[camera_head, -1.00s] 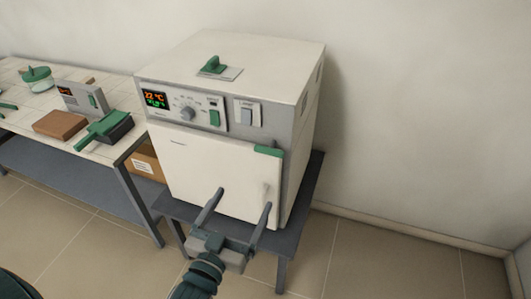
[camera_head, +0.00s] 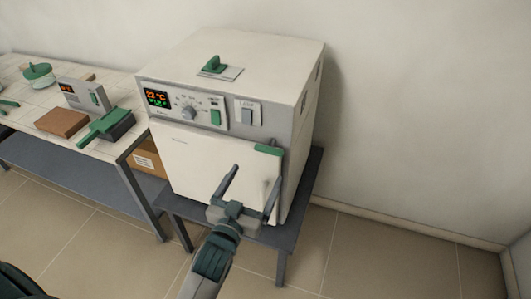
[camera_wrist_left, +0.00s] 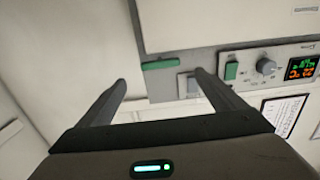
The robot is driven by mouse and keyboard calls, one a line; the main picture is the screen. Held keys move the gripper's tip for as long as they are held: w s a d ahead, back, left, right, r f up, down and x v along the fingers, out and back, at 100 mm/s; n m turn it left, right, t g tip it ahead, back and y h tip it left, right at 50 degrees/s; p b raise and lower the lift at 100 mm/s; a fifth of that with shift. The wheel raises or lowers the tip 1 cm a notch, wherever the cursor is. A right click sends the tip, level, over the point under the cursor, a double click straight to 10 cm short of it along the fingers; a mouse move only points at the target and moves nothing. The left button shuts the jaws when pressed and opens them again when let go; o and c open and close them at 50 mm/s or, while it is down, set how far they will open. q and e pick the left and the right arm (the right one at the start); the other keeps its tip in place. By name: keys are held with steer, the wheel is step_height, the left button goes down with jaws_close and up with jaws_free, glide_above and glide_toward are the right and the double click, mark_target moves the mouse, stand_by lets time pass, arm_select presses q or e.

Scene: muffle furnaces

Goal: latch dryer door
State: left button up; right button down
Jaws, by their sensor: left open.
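The dryer (camera_head: 215,175) is a white box with a grey front panel. Its white door (camera_head: 195,165) looks closed or nearly closed; I cannot tell whether a slight gap is left. A green latch handle (camera_head: 268,150) sits at the door's top right corner and also shows in the left wrist view (camera_wrist_left: 160,65). My left gripper (camera_head: 254,176) is open and empty in front of the door's right part, below the handle. In the left wrist view, its two fingers (camera_wrist_left: 161,80) are spread, with the handle between and beyond the tips. My right gripper is not in view.
The dryer stands on a dark grey stand (camera_head: 285,235). A tiled bench (camera_head: 100,148) at the left holds a brown block (camera_head: 62,121), a green-handled tool and a small device. A cardboard box (camera_head: 148,160) sits below. The floor at the right is clear.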

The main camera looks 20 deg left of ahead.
mark_target(268, 153)
arm_select(q)
steer(key=w+p, duration=0.2)
steer(key=w, duration=0.7)
steer(key=shift+w+d+p, duration=0.1)
steer(key=shift+d+p, duration=0.1)
steer(key=shift+p, duration=0.1)
steer(key=shift+c, duration=0.6)
steer(key=c, duration=0.9)
